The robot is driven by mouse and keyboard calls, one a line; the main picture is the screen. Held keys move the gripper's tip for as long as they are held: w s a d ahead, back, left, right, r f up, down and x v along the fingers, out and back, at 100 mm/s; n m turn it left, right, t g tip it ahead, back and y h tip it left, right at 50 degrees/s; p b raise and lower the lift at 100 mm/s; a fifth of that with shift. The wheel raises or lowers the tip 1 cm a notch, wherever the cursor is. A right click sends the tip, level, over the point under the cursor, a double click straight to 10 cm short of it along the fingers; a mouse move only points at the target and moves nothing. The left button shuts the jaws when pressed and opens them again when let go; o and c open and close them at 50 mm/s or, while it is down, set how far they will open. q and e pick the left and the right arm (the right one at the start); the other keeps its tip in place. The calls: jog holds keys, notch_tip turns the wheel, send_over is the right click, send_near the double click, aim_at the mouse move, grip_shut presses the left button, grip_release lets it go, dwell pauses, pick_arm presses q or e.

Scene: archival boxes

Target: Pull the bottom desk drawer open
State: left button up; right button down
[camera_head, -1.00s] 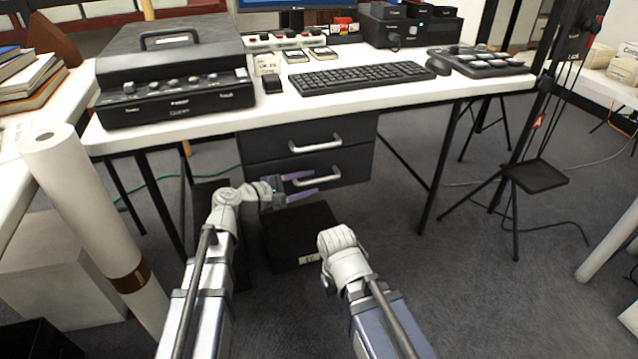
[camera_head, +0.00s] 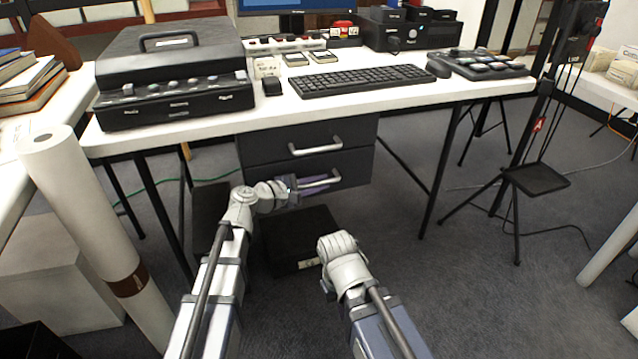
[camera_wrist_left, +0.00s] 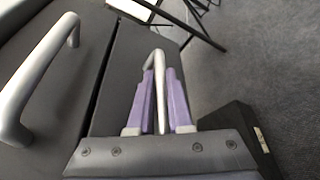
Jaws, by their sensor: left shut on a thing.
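The bottom desk drawer (camera_head: 350,168) is a dark front under the white desk, below a similar top drawer (camera_head: 262,146). Its silver bar handle (camera_head: 322,182) runs across the front. My left gripper (camera_head: 314,188) is at this handle. In the left wrist view the purple fingers of the left gripper (camera_wrist_left: 162,100) stand on both sides of the bottom handle (camera_wrist_left: 160,90), shut on it. The bottom drawer front looks flush with the top one. My right arm reaches in from the lower right; its gripper fingers do not show.
A black box (camera_head: 300,240) with a label stands on the floor beneath the drawers. The white desk top (camera_head: 240,118) holds a keyboard and several devices. A tall paper roll (camera_head: 85,205) leans at the left.

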pick_arm(q)
grip_shut()
jog(key=shift+s, duration=0.1)
dwell(1.0)
